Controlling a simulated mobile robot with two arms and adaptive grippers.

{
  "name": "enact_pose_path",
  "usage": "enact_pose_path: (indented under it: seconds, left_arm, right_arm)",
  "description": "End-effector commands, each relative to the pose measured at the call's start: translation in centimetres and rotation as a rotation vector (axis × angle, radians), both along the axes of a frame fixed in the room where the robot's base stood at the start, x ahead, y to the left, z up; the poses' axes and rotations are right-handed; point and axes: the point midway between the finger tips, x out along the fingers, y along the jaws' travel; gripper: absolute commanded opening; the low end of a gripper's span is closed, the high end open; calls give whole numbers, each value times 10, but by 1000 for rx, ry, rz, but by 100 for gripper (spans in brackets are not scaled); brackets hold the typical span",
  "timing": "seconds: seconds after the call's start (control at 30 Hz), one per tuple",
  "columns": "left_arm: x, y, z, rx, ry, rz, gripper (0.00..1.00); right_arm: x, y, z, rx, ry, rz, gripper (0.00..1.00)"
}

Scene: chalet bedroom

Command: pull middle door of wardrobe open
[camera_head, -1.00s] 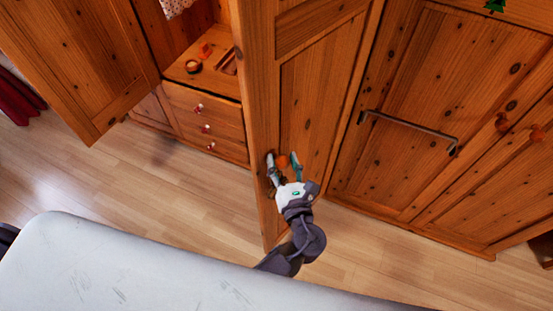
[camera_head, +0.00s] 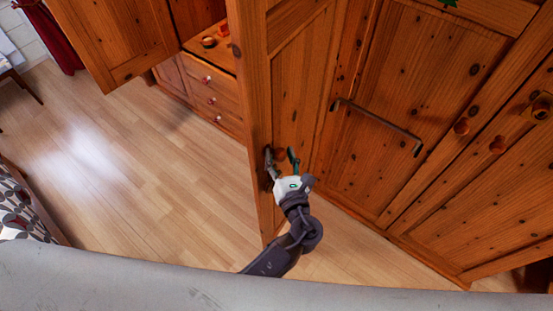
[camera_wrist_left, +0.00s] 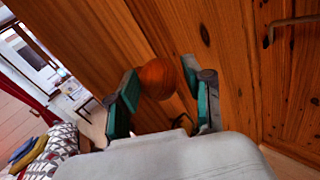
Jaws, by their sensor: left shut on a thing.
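The wardrobe's middle door (camera_head: 300,85) is pine and stands swung out from the wardrobe, its edge toward me, in the head view. My left gripper (camera_head: 281,158) is low on its outer face, shut on the round wooden knob, which is mostly hidden there. In the left wrist view the knob (camera_wrist_left: 157,78) shows between the two teal-padded fingers of the gripper (camera_wrist_left: 160,84). Left of the door the inside shows, with small drawers (camera_head: 212,98). My right gripper is not in view.
The left door (camera_head: 112,40) also stands open. The wood floor (camera_head: 130,150) left of the middle door is clear. A patterned bed cover (camera_head: 20,208) shows at the left edge.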

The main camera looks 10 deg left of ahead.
Motion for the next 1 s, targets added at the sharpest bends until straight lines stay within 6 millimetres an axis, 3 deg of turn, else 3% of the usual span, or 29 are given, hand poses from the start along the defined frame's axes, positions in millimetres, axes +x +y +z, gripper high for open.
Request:
enact_pose_path:
  seconds: [0.03, 0.47, 0.5, 0.6, 1.0]
  left_arm:
    - [5, -6, 8, -1, -15, -13, 0]
    - [6, -6, 9, -5, -18, -12, 0]
    - [6, -6, 9, -5, -18, -12, 52]
    - [6, -6, 9, -6, -17, -11, 68]
    - [4, -3, 4, -3, -7, -5, 68]
  right_arm:
    - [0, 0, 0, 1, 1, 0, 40]
    - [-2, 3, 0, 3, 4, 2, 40]
    - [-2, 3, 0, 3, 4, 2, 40]
    - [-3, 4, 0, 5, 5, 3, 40]
    - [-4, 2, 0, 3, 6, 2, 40]
